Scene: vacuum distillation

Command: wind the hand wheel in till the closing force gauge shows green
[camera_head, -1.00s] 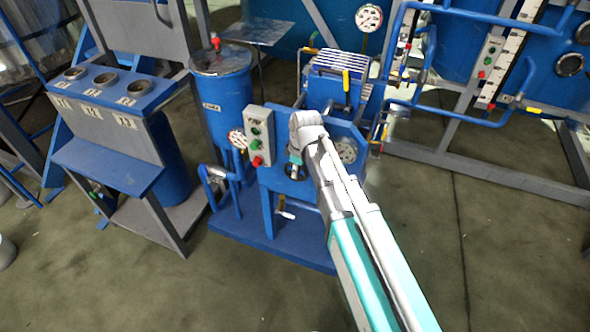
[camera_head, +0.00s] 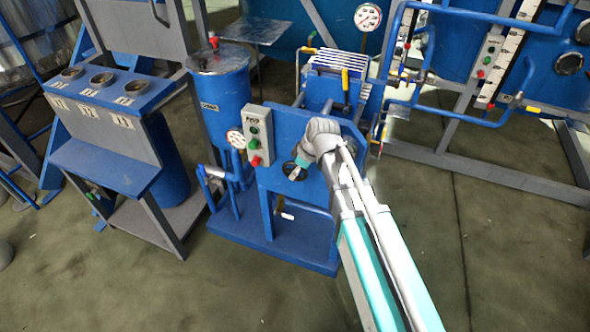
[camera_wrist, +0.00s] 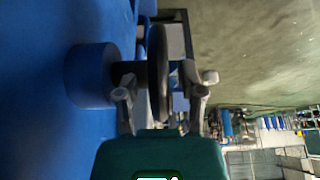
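The dark hand wheel (camera_head: 290,172) is on the front of the blue press plate (camera_head: 285,125), partly hidden by my gripper (camera_head: 298,168) in the head view. In the wrist view the wheel (camera_wrist: 159,75) shows edge-on, on a short shaft from a round blue boss (camera_wrist: 92,75). My gripper (camera_wrist: 160,92) has one finger on each side of the rim, with gaps visible between fingers and rim, so it looks open. A round gauge (camera_head: 236,139) is left of the plate; its reading is too small to tell. The gauge on the plate's right is hidden behind my arm.
A control box (camera_head: 258,135) with green and red buttons is close left of the wheel. A blue tank (camera_head: 220,100) and a blue stand with round openings (camera_head: 115,90) are farther left. Blue pipes (camera_head: 455,115) run at right. The floor in front is clear.

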